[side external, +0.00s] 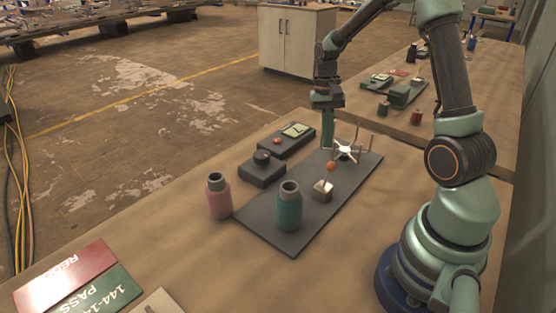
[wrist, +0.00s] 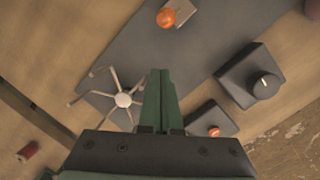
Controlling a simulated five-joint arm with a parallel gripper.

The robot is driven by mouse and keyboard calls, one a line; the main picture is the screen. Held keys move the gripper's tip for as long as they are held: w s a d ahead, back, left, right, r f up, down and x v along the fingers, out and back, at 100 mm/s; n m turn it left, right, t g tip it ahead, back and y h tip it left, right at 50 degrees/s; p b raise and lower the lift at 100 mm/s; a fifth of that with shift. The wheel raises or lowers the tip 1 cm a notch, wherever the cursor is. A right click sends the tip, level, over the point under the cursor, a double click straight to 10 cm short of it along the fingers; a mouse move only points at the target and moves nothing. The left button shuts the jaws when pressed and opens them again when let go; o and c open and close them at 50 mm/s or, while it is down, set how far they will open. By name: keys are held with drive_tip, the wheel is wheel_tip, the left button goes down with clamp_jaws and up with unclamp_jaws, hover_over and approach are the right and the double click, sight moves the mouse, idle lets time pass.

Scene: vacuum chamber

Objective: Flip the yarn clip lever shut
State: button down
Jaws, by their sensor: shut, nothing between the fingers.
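The yarn clip seems to be the small pale metal block (side external: 323,190) on the dark mat (side external: 291,220). Its lever, tipped with an orange ball (side external: 331,166), stands up from the block, leaning slightly. In the wrist view the orange ball (wrist: 166,18) is at the top, partly covering the block (wrist: 183,9). My gripper (side external: 327,147) points down near the far end of the mat, apart from the lever. In the wrist view its green fingers (wrist: 160,73) are together and empty, beside the white spoked holder (wrist: 123,100).
The white spoked holder (side external: 346,150) has upright pegs close to my gripper.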

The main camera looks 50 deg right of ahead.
drive_tip(key=s+a, duration=0.1)
drive_tip(key=s+a+f, duration=0.1)
drive_tip(key=a, duration=0.1)
drive_tip(key=shift+s+a+f, duration=0.1)
drive_tip(key=shift+s+f, duration=0.05)
drive_tip(key=shift+s, duration=0.25)
drive_tip(key=shift+a+r+t, duration=0.3)
drive_tip(key=shift+a, duration=0.25)
idle(0.4)
drive_tip(key=shift+a+r, duration=0.1)
drive_tip(key=shift+a, duration=0.05)
drive_tip(key=shift+h, duration=0.3)
drive_tip(key=shift+a+r, duration=0.15)
drive_tip(key=shift+a, duration=0.9)
drive_tip(key=shift+a+r, duration=0.15)
drive_tip(key=shift+a, duration=0.9)
drive_tip(key=shift+r, duration=0.15)
drive_tip(key=shift+d+r, duration=0.1)
drive_tip(key=shift+r, duration=0.6)
